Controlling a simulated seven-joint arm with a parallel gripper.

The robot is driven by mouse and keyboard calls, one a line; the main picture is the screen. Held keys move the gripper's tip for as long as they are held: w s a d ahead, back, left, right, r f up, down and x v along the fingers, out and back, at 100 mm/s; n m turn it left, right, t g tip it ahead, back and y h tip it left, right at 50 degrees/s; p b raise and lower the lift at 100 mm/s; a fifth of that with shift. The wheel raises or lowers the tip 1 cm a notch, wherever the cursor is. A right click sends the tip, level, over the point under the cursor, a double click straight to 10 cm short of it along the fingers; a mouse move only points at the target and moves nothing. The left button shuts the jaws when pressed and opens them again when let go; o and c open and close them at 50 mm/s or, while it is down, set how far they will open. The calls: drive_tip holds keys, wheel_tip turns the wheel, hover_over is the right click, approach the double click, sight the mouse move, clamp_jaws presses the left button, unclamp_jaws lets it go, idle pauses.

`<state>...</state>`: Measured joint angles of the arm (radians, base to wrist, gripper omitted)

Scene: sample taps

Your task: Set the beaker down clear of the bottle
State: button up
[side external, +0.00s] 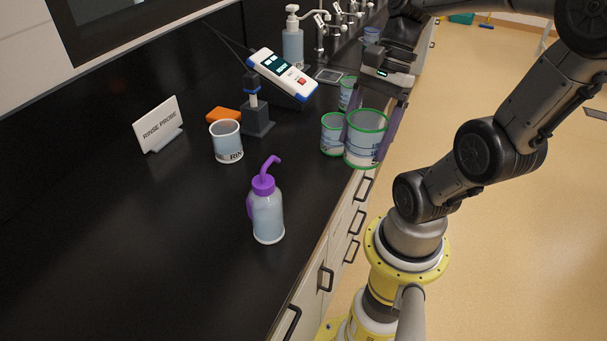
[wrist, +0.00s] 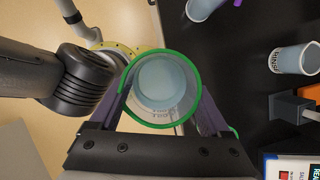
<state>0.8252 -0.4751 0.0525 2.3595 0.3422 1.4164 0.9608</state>
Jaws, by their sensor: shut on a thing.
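My gripper (side external: 369,122) is shut on a clear green-rimmed beaker (side external: 365,143), its purple fingers on either side. The beaker is roughly upright and holds pale blue liquid. In the wrist view the beaker (wrist: 165,82) shows from above, with floor and my yellow base beyond it, so it appears at or past the counter's front edge. Its height over the counter is unclear. The wash bottle (side external: 267,214), with purple cap and spout, stands upright on the counter, well apart to the lower left. Part of the bottle (wrist: 199,8) shows at the wrist view's top edge.
Another green-rimmed beaker (side external: 332,136) stands close to the left of the held one; contact is unclear. A third (side external: 347,93) is behind. A rinse beaker (side external: 227,143), probe stand (side external: 257,121), meter (side external: 283,75) and sign (side external: 159,125) stand farther left. The counter's front left (side external: 160,250) is clear.

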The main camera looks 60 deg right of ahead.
drive_tip(key=w+d+f, duration=0.1)
drive_tip(key=w+f, duration=0.2)
drive_tip(key=w, duration=0.1)
drive_tip(key=w+d+f, duration=0.1)
drive_tip(key=w+f, duration=0.2)
drive_tip(key=w, duration=0.2)
drive_tip(key=w+d+f, duration=0.1)
drive_tip(key=w+f, duration=0.2)
drive_tip(key=w, duration=0.1)
drive_tip(key=shift+w+f, duration=0.2)
drive_tip(key=shift+f, duration=0.2)
drive_tip(key=shift+d+f, duration=0.1)
drive_tip(key=shift+f, duration=1.45)
drive_tip(key=shift+f, duration=0.1)
drive_tip(key=o, duration=1.5)
